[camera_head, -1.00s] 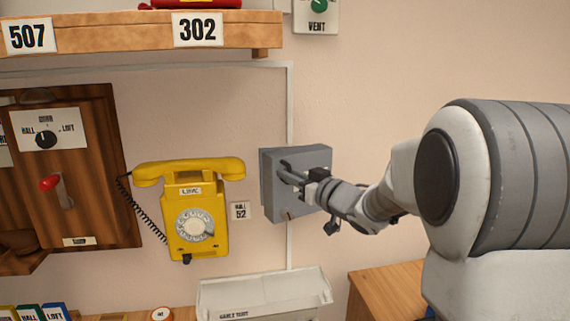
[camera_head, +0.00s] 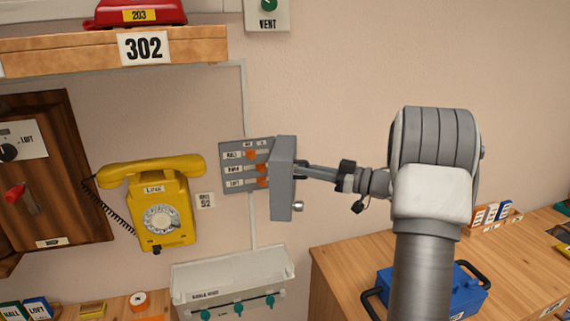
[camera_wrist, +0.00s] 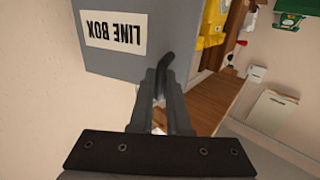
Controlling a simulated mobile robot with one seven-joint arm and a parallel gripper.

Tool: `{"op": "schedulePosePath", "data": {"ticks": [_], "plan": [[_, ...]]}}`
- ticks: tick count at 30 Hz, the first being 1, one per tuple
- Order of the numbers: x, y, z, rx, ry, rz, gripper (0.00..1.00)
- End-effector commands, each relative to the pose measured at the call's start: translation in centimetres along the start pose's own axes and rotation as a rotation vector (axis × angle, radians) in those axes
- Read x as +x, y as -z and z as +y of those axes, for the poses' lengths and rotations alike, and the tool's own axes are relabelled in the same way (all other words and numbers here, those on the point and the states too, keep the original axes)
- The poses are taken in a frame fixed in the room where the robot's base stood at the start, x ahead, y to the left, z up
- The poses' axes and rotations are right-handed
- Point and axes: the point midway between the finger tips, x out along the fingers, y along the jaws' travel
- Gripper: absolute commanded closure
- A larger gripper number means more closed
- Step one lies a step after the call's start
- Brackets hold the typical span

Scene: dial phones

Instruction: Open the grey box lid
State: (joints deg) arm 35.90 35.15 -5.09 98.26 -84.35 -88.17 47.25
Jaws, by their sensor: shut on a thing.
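The grey box (camera_head: 235,152) is on the wall to the right of the yellow phone. Its lid (camera_head: 283,180) stands swung out from the wall, hinged on the right, and the panel inside shows orange switches (camera_head: 261,170) beside labels. In the wrist view the lid's outer face carries a "LINE BOX" label (camera_wrist: 113,33). My gripper (camera_head: 303,170) reaches in from the right and is shut on the dark lid handle (camera_wrist: 166,68), at the lid's outer side. Part of the panel is hidden behind the lid.
The yellow phone (camera_head: 160,205) hangs left of the box. A white cable trough (camera_head: 232,278) with teal hooks is below. A wooden desk (camera_head: 330,262) with a blue case (camera_head: 465,290) stands at lower right. The wall right of the lid is bare.

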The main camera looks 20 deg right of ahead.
Motion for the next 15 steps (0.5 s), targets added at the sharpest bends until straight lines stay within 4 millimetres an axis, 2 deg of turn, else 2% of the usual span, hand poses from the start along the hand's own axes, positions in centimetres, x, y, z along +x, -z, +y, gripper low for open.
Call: {"op": "schedulePosePath", "data": {"ticks": [3, 15], "plan": [[-1.3, 0.3, 1.8, 0.000, -0.005, 0.000, 1.00], [-2.7, 0.2, 4.7, -0.001, 0.048, 0.002, 1.00]]}}
